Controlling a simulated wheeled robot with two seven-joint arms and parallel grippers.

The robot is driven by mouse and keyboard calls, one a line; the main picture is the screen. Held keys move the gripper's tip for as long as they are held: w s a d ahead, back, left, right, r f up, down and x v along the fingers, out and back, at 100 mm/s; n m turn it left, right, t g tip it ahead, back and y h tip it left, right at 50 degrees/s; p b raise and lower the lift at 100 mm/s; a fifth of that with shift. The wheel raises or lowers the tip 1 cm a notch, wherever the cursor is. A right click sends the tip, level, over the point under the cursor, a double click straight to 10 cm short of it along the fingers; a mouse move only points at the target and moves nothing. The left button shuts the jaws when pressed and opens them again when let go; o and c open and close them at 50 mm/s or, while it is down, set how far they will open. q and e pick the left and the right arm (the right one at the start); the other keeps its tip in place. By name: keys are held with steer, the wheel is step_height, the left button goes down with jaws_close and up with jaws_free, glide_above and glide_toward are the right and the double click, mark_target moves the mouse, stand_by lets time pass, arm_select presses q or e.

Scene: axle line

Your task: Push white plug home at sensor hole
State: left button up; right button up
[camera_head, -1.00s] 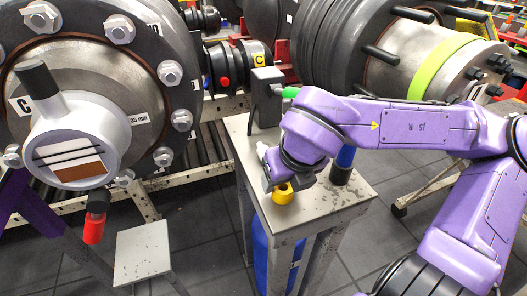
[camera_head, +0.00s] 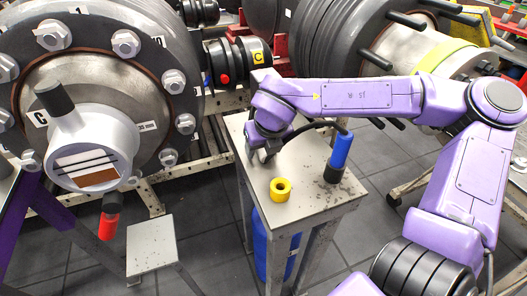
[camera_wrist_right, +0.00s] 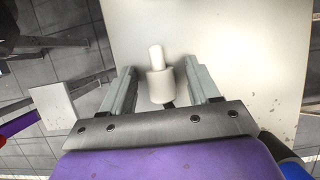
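In the right wrist view the white plug (camera_wrist_right: 160,87), a thick cylinder with a narrower tip, sits between the two grey fingers of my right gripper (camera_wrist_right: 161,85). A gap shows on each side of it, so the gripper looks open around it. In the head view my right gripper (camera_head: 262,155) points down at the left edge of the pale table (camera_head: 310,180). The plug cannot be made out there. I cannot identify the sensor hole in either view; my right arm covers the table's back part. My left gripper is not in view.
A yellow ring (camera_head: 281,189) and a blue-and-black cylinder (camera_head: 338,158) stand on the table near the gripper. A black cable (camera_head: 325,124) arches beside my arm. The large flanged hub (camera_head: 85,90) is at left. The table's front right is clear.

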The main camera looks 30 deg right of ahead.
jaws_close()
